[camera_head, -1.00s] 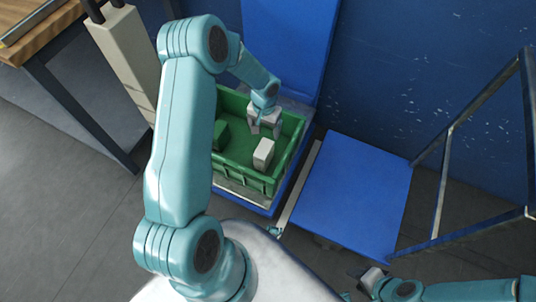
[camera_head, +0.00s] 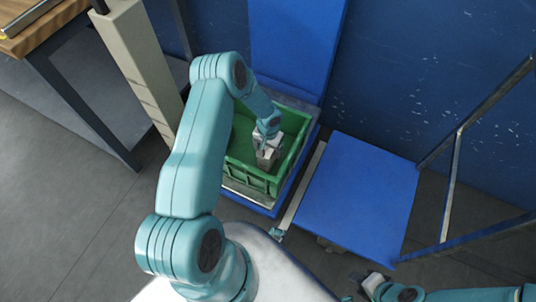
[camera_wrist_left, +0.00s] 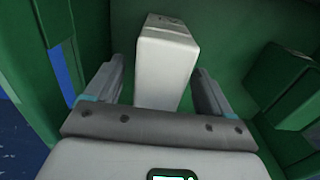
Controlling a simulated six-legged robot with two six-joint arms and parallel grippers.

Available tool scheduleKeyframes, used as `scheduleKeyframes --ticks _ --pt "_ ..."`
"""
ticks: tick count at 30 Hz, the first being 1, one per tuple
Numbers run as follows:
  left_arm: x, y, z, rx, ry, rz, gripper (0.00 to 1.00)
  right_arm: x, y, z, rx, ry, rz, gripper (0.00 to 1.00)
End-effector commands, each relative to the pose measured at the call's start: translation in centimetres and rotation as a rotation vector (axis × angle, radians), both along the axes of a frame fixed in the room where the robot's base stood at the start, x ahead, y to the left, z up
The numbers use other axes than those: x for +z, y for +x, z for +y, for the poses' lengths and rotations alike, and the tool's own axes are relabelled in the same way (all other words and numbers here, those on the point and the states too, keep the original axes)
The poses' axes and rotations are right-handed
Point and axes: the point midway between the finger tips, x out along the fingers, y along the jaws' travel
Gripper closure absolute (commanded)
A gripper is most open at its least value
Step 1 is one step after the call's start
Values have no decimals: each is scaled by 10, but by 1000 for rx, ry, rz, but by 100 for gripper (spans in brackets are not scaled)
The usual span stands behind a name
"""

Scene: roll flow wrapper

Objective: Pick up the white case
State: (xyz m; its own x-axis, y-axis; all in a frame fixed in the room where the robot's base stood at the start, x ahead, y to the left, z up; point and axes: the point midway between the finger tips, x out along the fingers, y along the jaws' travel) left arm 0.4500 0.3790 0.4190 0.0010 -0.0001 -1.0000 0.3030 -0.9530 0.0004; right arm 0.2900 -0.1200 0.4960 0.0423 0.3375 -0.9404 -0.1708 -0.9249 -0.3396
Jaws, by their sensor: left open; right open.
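The white case (camera_wrist_left: 166,62) stands in the green crate (camera_head: 246,178). In the left wrist view it shows between the two open fingers of my left gripper (camera_wrist_left: 160,85), with a visible gap to the right finger. In the head view my left gripper (camera_head: 268,150) is down inside the crate at the white case (camera_head: 265,163), covering part of it. Whether a finger touches the case I cannot tell. My right gripper (camera_head: 371,283) is open and empty at the bottom of the head view, away from the crate.
A green block (camera_wrist_left: 286,85) lies in the crate to the right in the left wrist view. A blue platform (camera_head: 356,195) is right of the crate. A metal frame (camera_head: 455,160) stands at the far right, a wooden table (camera_head: 30,28) at the upper left.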

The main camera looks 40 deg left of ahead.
Motion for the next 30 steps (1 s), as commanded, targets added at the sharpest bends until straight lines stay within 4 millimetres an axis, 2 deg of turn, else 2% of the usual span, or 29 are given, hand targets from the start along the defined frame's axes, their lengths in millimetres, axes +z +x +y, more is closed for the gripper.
scheduleKeyframes --ticks 3,4,9,10,18,23,26,30 --pt "0 0 0 0 0 0 17 0 0 0 0 0 0 57" --pt "1 0 0 0 0 0 20 0 0 0 0 0 0 57" --pt "1 0 0 0 0 0 76 0 0 0 0 0 0 57" --pt "1 0 0 0 0 0 80 0 0 0 0 0 0 57" --pt "3 0 0 0 0 -1 80 1 0 0 0 0 0 57" --pt "15 0 1 -1 1 -1 80 4 0 0 0 0 0 57" --pt "33 0 1 -1 2 -2 80 8 0 0 0 0 0 57" --pt "72 1 1 -1 2 -4 80 15 0 0 0 0 0 57"
